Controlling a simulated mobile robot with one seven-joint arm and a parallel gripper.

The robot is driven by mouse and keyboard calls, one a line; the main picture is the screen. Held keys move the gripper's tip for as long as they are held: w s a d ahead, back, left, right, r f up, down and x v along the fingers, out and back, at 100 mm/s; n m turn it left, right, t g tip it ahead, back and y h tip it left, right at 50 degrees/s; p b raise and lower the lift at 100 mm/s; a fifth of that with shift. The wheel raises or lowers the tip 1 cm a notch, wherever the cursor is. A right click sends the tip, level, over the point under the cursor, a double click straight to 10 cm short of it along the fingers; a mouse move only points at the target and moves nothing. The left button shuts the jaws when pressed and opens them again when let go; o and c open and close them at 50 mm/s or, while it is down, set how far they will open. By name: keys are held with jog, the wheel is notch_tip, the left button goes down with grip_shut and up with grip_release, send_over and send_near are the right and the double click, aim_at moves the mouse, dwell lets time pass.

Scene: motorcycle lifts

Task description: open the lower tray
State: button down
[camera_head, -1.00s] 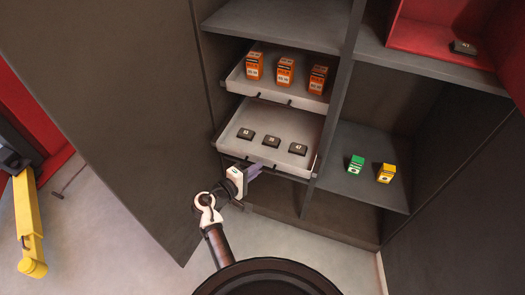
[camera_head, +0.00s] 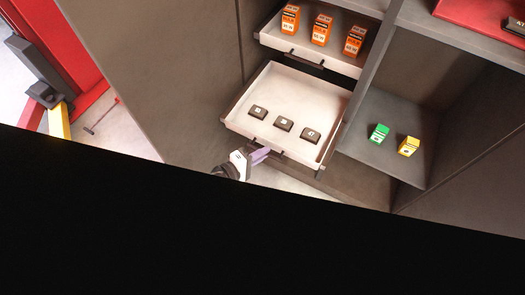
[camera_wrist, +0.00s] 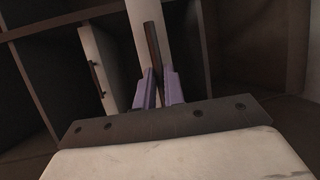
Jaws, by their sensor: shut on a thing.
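The lower tray (camera_head: 262,97) is white and slid well out of the cabinet, with several small dark labelled blocks (camera_head: 284,124) lying in it. My gripper (camera_head: 260,156) is at the tray's front edge. In the wrist view its two purple fingers (camera_wrist: 160,88) are closed around the dark handle bar (camera_wrist: 154,50) on the tray's white front. My own body covers the lower part of the head view and hides most of the arm.
The upper tray (camera_head: 316,55) holds orange boxes (camera_head: 321,30) and is partly out above the lower one. A green box (camera_head: 379,134) and a yellow box (camera_head: 408,146) stand on the right shelf. A large grey cabinet door (camera_head: 165,75) stands at the left.

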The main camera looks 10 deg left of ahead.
jog(key=c, duration=1.5)
grip_release()
jog(key=b+v, duration=0.1)
jog(key=v, duration=1.2)
jog(key=shift+s+a, duration=0.25)
jog(key=shift+s, duration=0.05)
